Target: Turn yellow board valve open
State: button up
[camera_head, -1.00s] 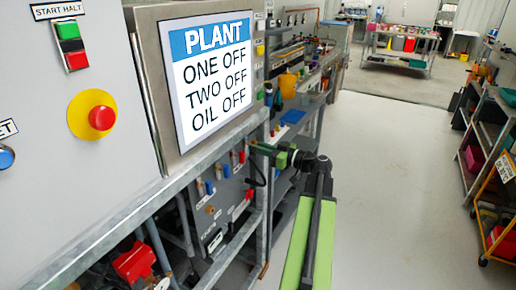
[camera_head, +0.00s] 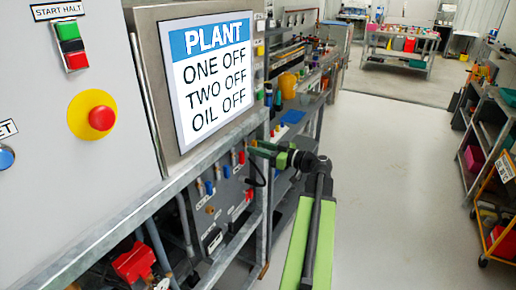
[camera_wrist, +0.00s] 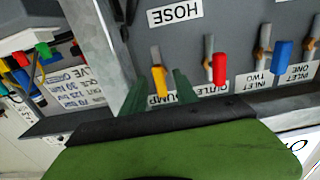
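The yellow valve handle (camera_wrist: 159,80) hangs on the grey valve board (camera_wrist: 235,25), beside the DUMP label, in the wrist view, where the lettering is upside down. My gripper (camera_wrist: 160,88) is open, with one dark green finger on each side of the handle in the picture. I see gaps on both sides; how deep the handle sits between the fingers is unclear. In the head view my gripper (camera_head: 257,149) is at the far end of the board (camera_head: 216,222), and I cannot make out the yellow handle there.
A red handle (camera_wrist: 219,68) and a blue handle (camera_wrist: 282,55) sit right of the yellow one. A metal frame post (camera_wrist: 97,40) stands close to its left. In the head view, the floor (camera_head: 385,180) right of my arm is clear.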

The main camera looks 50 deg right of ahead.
jog(key=v, duration=1.7)
jog(key=shift+s, duration=0.25)
